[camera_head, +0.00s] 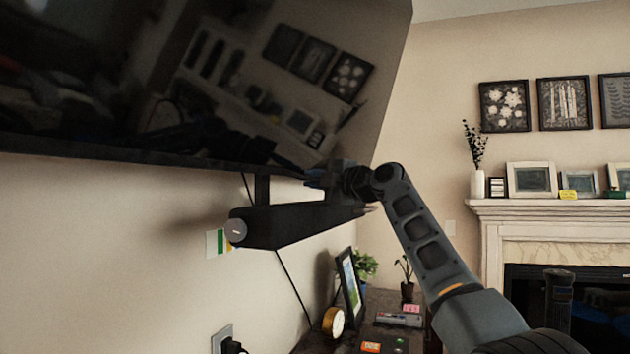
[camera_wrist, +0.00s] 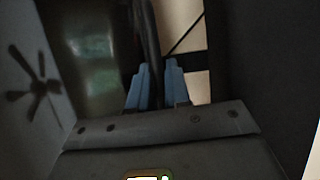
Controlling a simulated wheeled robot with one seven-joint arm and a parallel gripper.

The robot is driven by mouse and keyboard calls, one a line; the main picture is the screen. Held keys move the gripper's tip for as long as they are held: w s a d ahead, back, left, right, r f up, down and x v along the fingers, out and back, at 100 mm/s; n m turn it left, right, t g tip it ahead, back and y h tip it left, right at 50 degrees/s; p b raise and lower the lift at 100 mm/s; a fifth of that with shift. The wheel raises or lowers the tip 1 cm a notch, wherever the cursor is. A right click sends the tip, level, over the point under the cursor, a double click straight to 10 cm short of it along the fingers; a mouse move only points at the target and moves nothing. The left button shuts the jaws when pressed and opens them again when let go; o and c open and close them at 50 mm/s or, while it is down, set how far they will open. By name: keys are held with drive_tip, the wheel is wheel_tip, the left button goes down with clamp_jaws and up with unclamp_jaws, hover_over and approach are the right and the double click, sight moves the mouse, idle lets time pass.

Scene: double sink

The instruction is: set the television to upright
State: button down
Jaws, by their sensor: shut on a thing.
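The television (camera_head: 220,80) is a large dark, glossy screen on the wall at the upper left of the head view. It looks tilted rather than flat to the wall, and its top runs out of the picture. My gripper (camera_head: 314,180) is at its lower edge, near the lower right corner. In the wrist view the blue fingers of my gripper (camera_wrist: 157,88) are closed on both sides of a thin dark edge, which I take to be the television's bottom edge (camera_wrist: 147,35). The exact contact is dim.
A black sound bar (camera_head: 290,225) hangs just below the television, close to my gripper. Below it a cabinet top holds a picture frame (camera_head: 351,285), a round clock (camera_head: 333,321) and plants. A white fireplace mantel (camera_head: 550,209) stands at the right.

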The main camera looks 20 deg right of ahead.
drive_tip(key=s+d+g+h+b, duration=0.1)
drive_tip(key=s+d+g+b, duration=0.1)
drive_tip(key=s+d, duration=0.6)
drive_tip(key=shift+d+f+n+b, duration=0.2)
drive_tip(key=shift+d+n+b, duration=0.2)
drive_tip(key=shift+d, duration=0.75)
drive_tip(key=c, duration=1.4)
unclamp_jaws()
drive_tip(key=shift+s+d+r, duration=0.1)
drive_tip(key=shift+s+d, duration=0.05)
drive_tip(key=shift+d, duration=0.05)
drive_tip(key=shift+c, duration=0.2)
drive_tip(key=shift+a, duration=0.1)
drive_tip(key=b+v, duration=0.2)
drive_tip(key=v, duration=0.5)
drive_tip(key=shift+s, duration=0.3)
